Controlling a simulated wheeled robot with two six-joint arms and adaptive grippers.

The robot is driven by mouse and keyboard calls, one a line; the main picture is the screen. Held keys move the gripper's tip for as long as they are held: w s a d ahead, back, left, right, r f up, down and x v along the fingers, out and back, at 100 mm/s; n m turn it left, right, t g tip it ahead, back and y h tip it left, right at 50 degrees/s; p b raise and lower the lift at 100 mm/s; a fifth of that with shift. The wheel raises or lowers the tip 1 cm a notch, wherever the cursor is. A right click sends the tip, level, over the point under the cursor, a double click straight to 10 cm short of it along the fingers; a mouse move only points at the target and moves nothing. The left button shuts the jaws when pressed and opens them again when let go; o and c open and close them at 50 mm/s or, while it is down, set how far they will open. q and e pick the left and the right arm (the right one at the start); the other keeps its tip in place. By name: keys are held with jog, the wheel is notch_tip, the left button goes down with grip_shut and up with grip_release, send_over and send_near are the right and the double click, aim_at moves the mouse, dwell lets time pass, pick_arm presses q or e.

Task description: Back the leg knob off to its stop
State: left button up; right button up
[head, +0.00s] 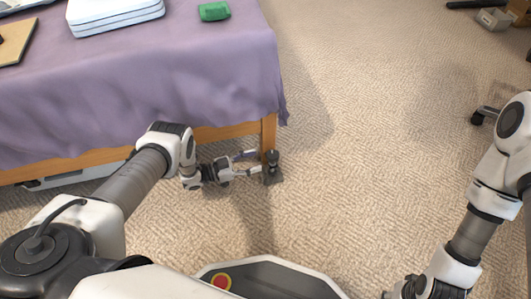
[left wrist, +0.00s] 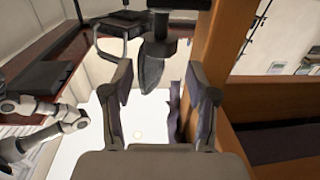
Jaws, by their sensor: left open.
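The dark leg knob (head: 271,158) is at the foot of the wooden table leg (head: 268,130), low over the carpet in the head view. My left gripper (head: 256,163) reaches in from the left near the floor, fingers spread towards the knob. In the left wrist view the open fingers (left wrist: 160,80) have a dark tapered piece under a black block (left wrist: 152,66) between and beyond their tips. It looks like the knob, and I see no finger closed on it.
A bed-like table with a purple cloth (head: 150,75) fills the upper left, carrying a green item (head: 214,11) and a white stack (head: 115,15). Its wooden rail (head: 215,132) runs above my left gripper. Carpet (head: 350,130) to the right is open.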

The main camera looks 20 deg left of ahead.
aim_at(273, 154)
pick_arm(q)
jog(key=b+x, duration=0.2)
jog(key=x, duration=0.5)
jog(key=shift+w+d+b, duration=0.15)
jog(key=shift+w+b, duration=0.05)
jog(key=shift+b, duration=0.1)
jog(key=shift+r, duration=0.1)
